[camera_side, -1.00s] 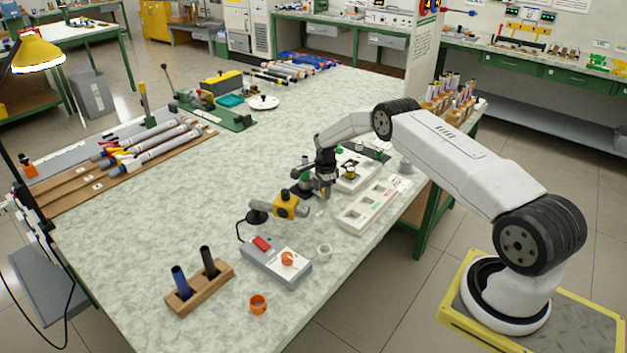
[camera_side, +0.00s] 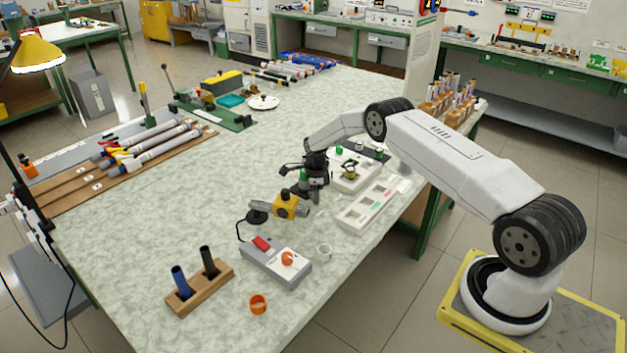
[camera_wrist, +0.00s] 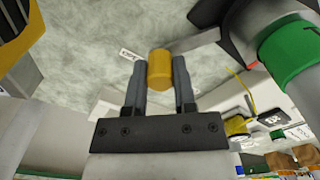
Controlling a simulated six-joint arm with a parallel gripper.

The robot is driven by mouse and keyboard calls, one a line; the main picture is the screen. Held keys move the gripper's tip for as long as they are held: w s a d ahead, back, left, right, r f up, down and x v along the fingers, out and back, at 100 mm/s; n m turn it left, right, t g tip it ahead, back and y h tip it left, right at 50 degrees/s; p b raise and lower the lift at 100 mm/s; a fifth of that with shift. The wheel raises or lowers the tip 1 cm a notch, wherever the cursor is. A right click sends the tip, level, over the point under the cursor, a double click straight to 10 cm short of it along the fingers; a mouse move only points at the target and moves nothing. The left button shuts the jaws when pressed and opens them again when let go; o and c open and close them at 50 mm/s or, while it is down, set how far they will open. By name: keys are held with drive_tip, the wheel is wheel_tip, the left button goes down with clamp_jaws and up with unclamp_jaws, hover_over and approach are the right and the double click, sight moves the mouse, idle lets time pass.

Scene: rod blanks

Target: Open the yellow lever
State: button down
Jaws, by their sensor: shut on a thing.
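The yellow lever (camera_wrist: 160,70) shows in the wrist view as a short yellow knob. A grey bar (camera_wrist: 207,40) runs from beside it toward a dark body at the upper right. My gripper (camera_wrist: 160,78) is shut on the yellow knob, with one dark finger on each side of it. In the side view my gripper (camera_side: 316,196) is low over the near right part of the bench. It hides the lever there, so I cannot tell the lever's angle from that view.
A yellow block with a grey cylinder (camera_side: 287,205) stands close to the left of my gripper. A white slotted tray (camera_side: 366,206) lies to the right. A grey switch box (camera_side: 273,262) is in front.

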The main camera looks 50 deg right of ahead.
drive_tip(key=shift+c, duration=2.1)
unclamp_jaws()
drive_tip(key=shift+r, duration=0.2)
drive_tip(key=shift+r, duration=3.75)
